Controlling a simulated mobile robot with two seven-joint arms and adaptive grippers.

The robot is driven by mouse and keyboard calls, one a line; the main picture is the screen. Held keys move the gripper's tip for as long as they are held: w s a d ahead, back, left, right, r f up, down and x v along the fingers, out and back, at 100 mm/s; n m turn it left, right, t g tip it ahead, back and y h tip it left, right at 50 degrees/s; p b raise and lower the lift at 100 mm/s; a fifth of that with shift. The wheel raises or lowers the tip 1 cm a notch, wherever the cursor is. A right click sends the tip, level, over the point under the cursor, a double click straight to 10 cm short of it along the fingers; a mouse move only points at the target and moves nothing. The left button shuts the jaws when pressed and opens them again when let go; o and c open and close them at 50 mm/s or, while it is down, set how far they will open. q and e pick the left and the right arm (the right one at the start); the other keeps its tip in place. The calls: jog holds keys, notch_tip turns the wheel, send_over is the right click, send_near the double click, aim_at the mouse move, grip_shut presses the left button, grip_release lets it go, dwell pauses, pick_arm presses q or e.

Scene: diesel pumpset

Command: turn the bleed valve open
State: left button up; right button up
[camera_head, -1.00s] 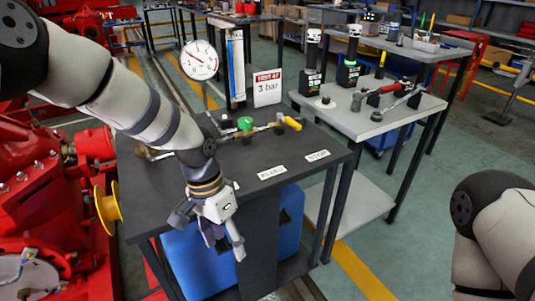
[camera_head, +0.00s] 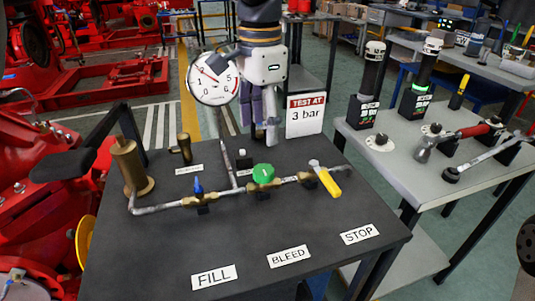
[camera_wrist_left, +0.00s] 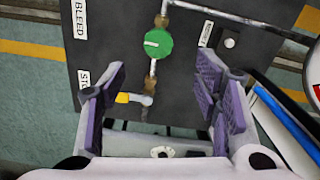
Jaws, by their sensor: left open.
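The green round knob (camera_head: 263,174) sits on the brass-fitted pipe on the dark bench, behind the BLEED label (camera_head: 289,256). It also shows in the left wrist view (camera_wrist_left: 158,43), beyond the fingers. My left gripper (camera_head: 259,130) hangs fingers down over the back of the bench, behind the knob and apart from it. Its fingers stand apart in the left wrist view (camera_wrist_left: 162,105), with nothing held. A yellow lever (camera_head: 326,181) is right of the knob, and a small blue handle (camera_head: 198,186) is left of it. My right gripper is out of view.
A pressure gauge (camera_head: 213,79) and a TEST AT 3 bar sign (camera_head: 305,115) stand near the left gripper. A brass cylinder (camera_head: 131,168) rises at the bench's left. The front of the bench is clear apart from labels. A grey side table (camera_head: 400,165) holds tools.

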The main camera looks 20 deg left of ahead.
aim_at(262, 170)
pick_arm(q)
notch_tip(262, 170, down, 10)
jog(key=shift+s+f, duration=0.1)
jog(key=shift+s, duration=0.05)
jog(key=c, duration=1.1)
